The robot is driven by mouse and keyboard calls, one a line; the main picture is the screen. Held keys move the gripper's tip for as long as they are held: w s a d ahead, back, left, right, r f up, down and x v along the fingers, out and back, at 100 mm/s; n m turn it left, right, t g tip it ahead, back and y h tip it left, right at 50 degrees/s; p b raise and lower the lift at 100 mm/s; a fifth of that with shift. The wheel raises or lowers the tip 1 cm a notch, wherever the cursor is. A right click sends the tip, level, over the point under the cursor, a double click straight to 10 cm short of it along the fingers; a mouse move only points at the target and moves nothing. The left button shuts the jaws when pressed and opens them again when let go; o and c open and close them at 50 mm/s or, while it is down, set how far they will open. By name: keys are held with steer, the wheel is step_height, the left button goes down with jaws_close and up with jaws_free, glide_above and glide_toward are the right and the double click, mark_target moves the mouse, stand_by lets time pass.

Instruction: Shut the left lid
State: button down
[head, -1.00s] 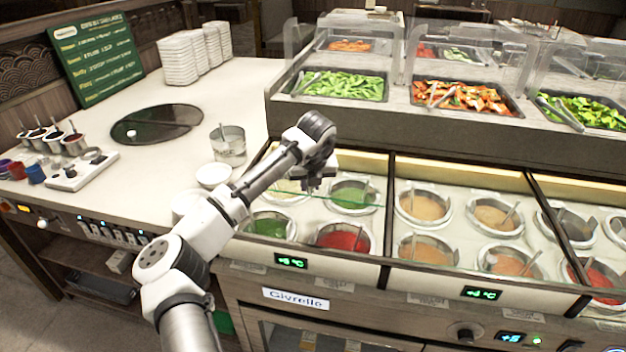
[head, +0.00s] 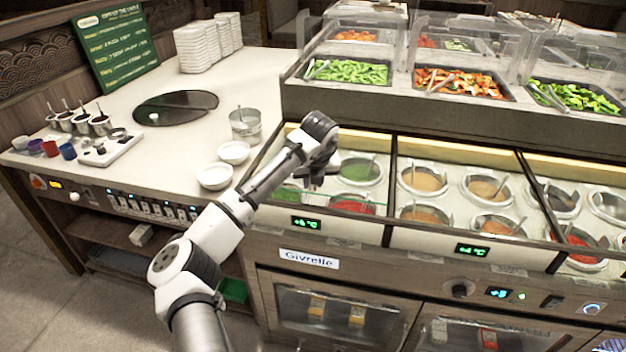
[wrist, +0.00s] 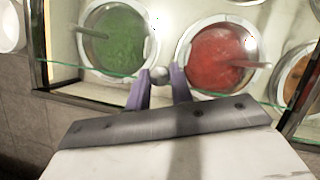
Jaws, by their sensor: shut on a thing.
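The left lid is a clear glass pane over the left sauce bay; its greenish front edge (wrist: 92,71) crosses the near part of the front green sauce well (wrist: 118,42) and red sauce well (wrist: 222,56) in the wrist view. A narrow strip lies between that edge and the bay's front rim (wrist: 85,97). My gripper (wrist: 162,78) is shut on the lid's small round knob (wrist: 160,74), which sits between its purple fingers. In the head view my gripper (head: 313,184) is over the left bay, and my arm hides part of the lid and the green well.
A middle bay (head: 405,211) of tan sauces adjoins on the right. White bowls (head: 214,177) and a metal pot (head: 245,125) stand on the counter left of the bay. Clear guards (head: 455,45) cover salad trays behind.

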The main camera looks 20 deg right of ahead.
stand_by(0.4)
steer(key=c, duration=1.2)
jaws_free()
steer(key=shift+c, duration=0.2)
steer(key=shift+r, duration=0.1)
steer(key=b+v, duration=0.3)
steer(key=v, duration=1)
steer(key=shift+s+r, duration=0.15)
steer(key=shift+r, duration=0.15)
